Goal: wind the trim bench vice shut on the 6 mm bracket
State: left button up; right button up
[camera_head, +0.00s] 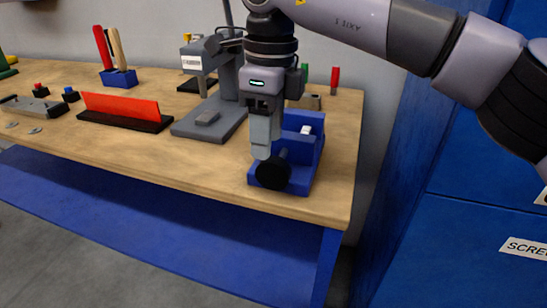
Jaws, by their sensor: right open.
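The blue bench vice (303,165) stands on the right end of the wooden workbench, with a round black knob (273,171) on a dark shaft at its front. A small pale piece (306,130) shows at the top of the vice; I cannot tell whether it is the 6 mm bracket or whether the jaws touch it. My right gripper (262,149) points down just behind and above the knob, beside the vice's left side. It is open, with nothing seen between its fingers. It hides part of the vice and shaft. My left gripper is not in view.
A grey drill-press-like machine (209,119) stands close left of the vice. Left of it are a red plate on a black base (121,107) and a blue tool holder (118,78). The bench's front edge is near the knob. Blue cabinets (470,190) stand at right.

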aim_at(273, 159)
jog(key=shift+w+d+r, duration=0.3)
jog(key=shift+w+d, duration=0.1)
jog(key=shift+w, duration=0.1)
jog(key=shift+w+d+f, duration=0.1)
notch_tip(273, 159, down, 7)
jog(key=shift+r+b, duration=0.2)
jog(key=shift+b, duration=0.15)
grip_shut()
